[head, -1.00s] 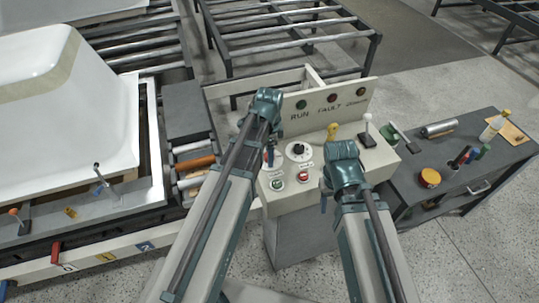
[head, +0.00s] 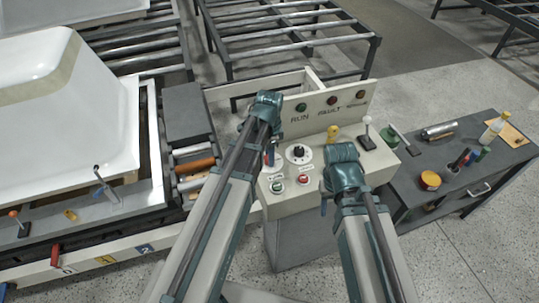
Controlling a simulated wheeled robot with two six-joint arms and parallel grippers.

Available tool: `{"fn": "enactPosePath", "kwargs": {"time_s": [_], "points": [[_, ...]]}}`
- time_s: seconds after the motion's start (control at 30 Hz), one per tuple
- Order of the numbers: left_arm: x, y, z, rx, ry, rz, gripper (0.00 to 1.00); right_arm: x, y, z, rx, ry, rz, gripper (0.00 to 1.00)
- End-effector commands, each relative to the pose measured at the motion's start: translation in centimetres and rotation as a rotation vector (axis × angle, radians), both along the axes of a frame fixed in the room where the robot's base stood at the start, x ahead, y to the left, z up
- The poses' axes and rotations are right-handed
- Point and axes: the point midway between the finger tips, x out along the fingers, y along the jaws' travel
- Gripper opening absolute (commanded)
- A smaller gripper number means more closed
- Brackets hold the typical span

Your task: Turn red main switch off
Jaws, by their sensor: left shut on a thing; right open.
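The control console (head: 320,195) stands in the middle, below the RUN and FAULT lamp board. At the left of its top, a small red part (head: 266,160), likely the red main switch, shows beside my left fingers; most of it is hidden. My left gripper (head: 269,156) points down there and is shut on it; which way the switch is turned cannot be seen. My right gripper (head: 325,190) is open and empty over the console's right front, with its fingers largely hidden by its wrist.
Close by on the console are a black rotary knob (head: 299,153), a green button (head: 277,187), a red button (head: 304,180), a yellow part (head: 333,131) and a white-knobbed lever (head: 366,130). A grey tool bench (head: 450,195) stands right; a white tub shell (head: 70,120) lies left.

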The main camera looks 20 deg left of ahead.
Motion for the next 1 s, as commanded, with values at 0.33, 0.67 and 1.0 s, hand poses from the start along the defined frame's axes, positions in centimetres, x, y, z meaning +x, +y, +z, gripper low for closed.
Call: {"fn": "enactPosePath", "kwargs": {"time_s": [0.33,0.67,1.0], "points": [[0.03,0.03,-0.01,0.000,0.000,0.307,0.00,0.00,0.00,-0.01,0.000,0.000,0.000,0.50],[0.05,0.05,-0.01,0.000,0.000,0.620,0.00,0.00,0.00,-0.01,0.000,0.000,0.000,0.50],[0.05,0.09,-0.01,0.000,0.000,0.943,0.00,0.00,0.00,-0.01,0.000,0.000,0.000,0.50]]}}
